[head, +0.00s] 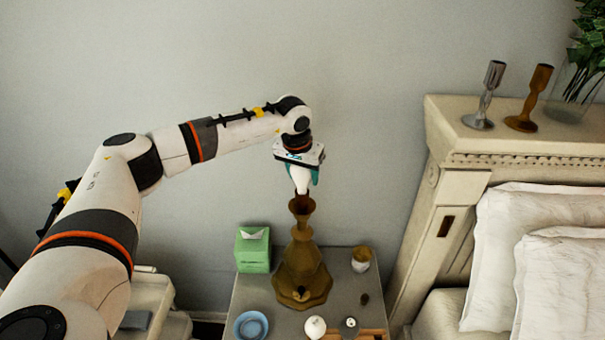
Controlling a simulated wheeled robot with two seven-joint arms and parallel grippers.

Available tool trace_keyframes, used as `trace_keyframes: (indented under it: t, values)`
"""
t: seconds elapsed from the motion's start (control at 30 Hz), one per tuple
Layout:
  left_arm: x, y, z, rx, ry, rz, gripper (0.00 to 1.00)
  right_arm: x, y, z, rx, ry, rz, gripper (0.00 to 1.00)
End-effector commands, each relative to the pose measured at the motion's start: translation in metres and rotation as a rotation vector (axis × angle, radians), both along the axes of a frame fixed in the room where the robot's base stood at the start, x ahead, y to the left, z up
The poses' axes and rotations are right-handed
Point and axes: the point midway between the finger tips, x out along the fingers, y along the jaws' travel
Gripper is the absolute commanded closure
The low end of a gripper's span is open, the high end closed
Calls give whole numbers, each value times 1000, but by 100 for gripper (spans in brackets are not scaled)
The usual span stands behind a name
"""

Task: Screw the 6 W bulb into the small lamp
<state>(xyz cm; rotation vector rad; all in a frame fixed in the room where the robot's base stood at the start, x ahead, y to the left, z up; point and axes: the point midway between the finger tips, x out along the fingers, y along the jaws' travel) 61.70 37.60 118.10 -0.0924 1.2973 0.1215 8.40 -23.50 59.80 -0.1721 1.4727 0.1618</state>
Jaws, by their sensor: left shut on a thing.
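A brown-gold small lamp (302,268) without a shade stands upright on the nightstand. My left gripper (301,176) points down over the lamp's top and is shut on a white bulb (301,187). The bulb's lower end is at the lamp's socket (301,205); I cannot tell whether it is seated in it or just above it. No wattage marking can be read on the bulb. My right gripper is not in view.
On the nightstand (338,267) stand a green tissue box (253,252), a blue bowl (251,326), a white round item (315,327), a dark-topped item (349,327) and a cup (361,260). The headboard (443,205) with two candlesticks (486,100) and the bed are at right.

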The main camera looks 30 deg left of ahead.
Motion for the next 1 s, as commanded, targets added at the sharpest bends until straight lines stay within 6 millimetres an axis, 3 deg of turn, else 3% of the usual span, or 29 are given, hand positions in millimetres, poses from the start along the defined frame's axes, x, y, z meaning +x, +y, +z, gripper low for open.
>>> trace_keyframes:
  t: [0.23,0.53,0.8,0.83,0.9,1.0]
  values:
    - [0,0,0,0,0,-8,70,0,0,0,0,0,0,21]
    - [0,-1,-1,0,1,-268,70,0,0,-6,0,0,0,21]
    - [0,-1,0,0,0,-298,70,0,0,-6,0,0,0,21]
    - [0,-1,0,0,0,-297,44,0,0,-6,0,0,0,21]
    - [0,-1,0,1,0,-297,33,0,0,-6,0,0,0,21]
    - [0,-1,0,1,0,-297,33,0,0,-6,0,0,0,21]
